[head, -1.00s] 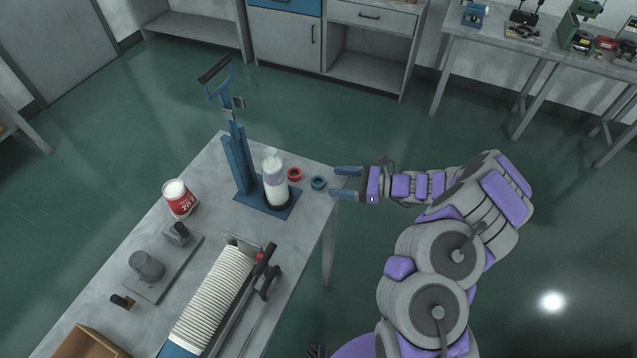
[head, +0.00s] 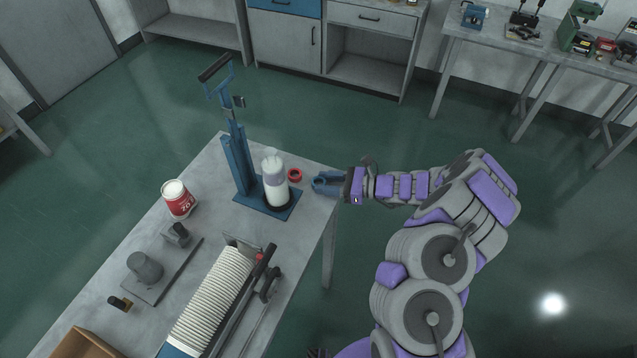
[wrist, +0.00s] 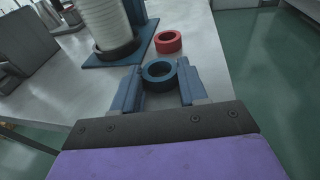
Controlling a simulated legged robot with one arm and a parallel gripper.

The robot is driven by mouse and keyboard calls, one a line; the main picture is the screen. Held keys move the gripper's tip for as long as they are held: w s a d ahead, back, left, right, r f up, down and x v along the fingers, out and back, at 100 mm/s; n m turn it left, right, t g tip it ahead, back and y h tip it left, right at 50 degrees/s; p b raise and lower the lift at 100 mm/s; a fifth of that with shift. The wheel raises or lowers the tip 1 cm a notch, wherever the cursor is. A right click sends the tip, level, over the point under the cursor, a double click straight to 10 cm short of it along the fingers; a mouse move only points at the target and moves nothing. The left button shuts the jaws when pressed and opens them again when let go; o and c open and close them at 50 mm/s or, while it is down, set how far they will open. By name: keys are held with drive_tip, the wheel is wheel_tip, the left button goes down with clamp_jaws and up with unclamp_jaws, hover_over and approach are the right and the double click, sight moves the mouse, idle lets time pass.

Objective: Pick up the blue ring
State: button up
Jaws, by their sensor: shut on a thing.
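The blue ring (wrist: 159,84) lies at the table's right end and shows clearly in the wrist view, between my two blue fingers. My gripper (wrist: 158,88) is shut on the ring, with one finger on each side of it. In the head view my gripper (head: 322,182) reaches in from the right at table height, and its fingers largely cover the ring there. I cannot tell any gap between the ring and the tabletop.
A red ring (head: 295,175) lies just beyond. A red and white can (head: 178,199) stands further left. The table's right edge is close by.

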drive_tip(key=shift+c, duration=1.3)
drive_tip(key=shift+r, duration=0.5)
drive_tip(key=r, duration=0.1)
drive_tip(key=s+r+p, duration=0.1)
drive_tip(key=r, duration=0.1)
drive_tip(key=s+d+r+p, duration=0.1)
drive_tip(key=s+d+p, duration=0.1)
drive_tip(key=s, duration=1.3)
drive_tip(key=shift+d, duration=0.2)
